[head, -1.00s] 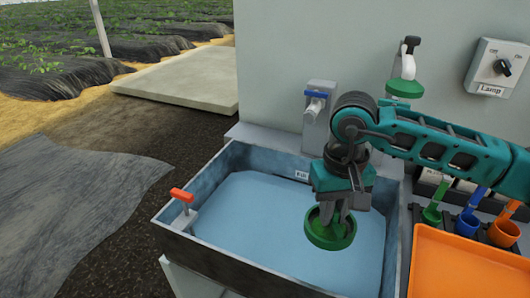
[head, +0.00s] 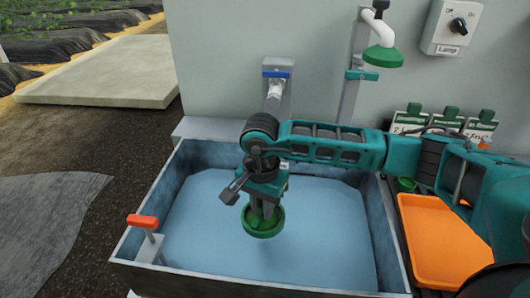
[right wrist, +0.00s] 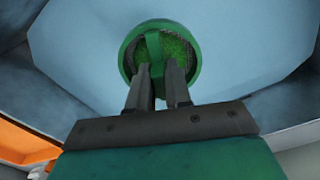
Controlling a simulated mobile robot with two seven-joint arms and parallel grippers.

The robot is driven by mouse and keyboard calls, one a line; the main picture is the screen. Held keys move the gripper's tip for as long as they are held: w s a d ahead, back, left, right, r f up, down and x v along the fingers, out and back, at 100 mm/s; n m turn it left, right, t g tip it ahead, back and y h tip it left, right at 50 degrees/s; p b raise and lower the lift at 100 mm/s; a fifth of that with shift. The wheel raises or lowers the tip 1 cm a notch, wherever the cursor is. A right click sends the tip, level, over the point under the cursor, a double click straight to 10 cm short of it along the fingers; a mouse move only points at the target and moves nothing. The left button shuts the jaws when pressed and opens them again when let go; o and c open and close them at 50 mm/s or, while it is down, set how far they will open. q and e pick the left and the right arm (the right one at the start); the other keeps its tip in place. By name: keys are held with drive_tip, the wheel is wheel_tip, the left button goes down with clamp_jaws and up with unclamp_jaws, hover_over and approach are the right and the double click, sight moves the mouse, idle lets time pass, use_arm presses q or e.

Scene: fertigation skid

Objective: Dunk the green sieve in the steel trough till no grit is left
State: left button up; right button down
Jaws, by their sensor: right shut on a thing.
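The steel trough (head: 388,262) is filled with pale blue water (head: 325,235). My right gripper (head: 264,208) points down over the middle of the trough, shut on the green sieve (head: 263,229). In the right wrist view the round sieve (right wrist: 128,48) shows a green rim, a darker mesh inside and an upright green grip between the fingers (right wrist: 158,80). The mesh looks speckled; I cannot tell whether that is grit. I cannot tell whether the sieve's underside touches the water. My left gripper is not in view.
A red-handled lever (head: 143,222) stands at the trough's left front corner. A blue-topped tap (head: 276,76) and a green shower head (head: 383,56) are on the wall behind. An orange tray (head: 435,255) lies right of the trough, with several green-clipped cards (head: 446,120) behind it.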

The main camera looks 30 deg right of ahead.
drive_tip(key=w+d+r+m+p, duration=0.2)
drive_tip(key=w+d+r+m, duration=0.1)
drive_tip(key=r+m, duration=0.75)
drive_tip(key=f+m+b, duration=0.1)
drive_tip(key=f, duration=0.1)
drive_tip(key=f+m+b, duration=0.1)
drive_tip(key=f, duration=0.2)
drive_tip(key=f+m+b, duration=0.1)
drive_tip(key=f, duration=0.2)
drive_tip(key=shift+w, duration=0.35)
wheel_tip(320, 180, down, 3)
drive_tip(key=b, duration=0.2)
drive_tip(key=shift+f+b, duration=0.1)
drive_tip(key=shift+b, duration=0.25)
wheel_tip(320, 180, down, 2)
drive_tip(key=shift+f+b, duration=0.25)
drive_tip(key=shift+b, duration=0.7)
drive_tip(key=shift+f+b, duration=0.7)
drive_tip(key=shift+f, duration=0.15)
wheel_tip(320, 180, down, 5)
drive_tip(key=b, duration=0.4)
drive_tip(key=shift+f, duration=0.25)
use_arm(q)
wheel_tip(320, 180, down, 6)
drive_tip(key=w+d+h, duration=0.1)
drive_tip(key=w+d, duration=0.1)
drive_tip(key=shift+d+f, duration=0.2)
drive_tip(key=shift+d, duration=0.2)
use_arm(e)
drive_tip(key=shift+f, duration=0.15)
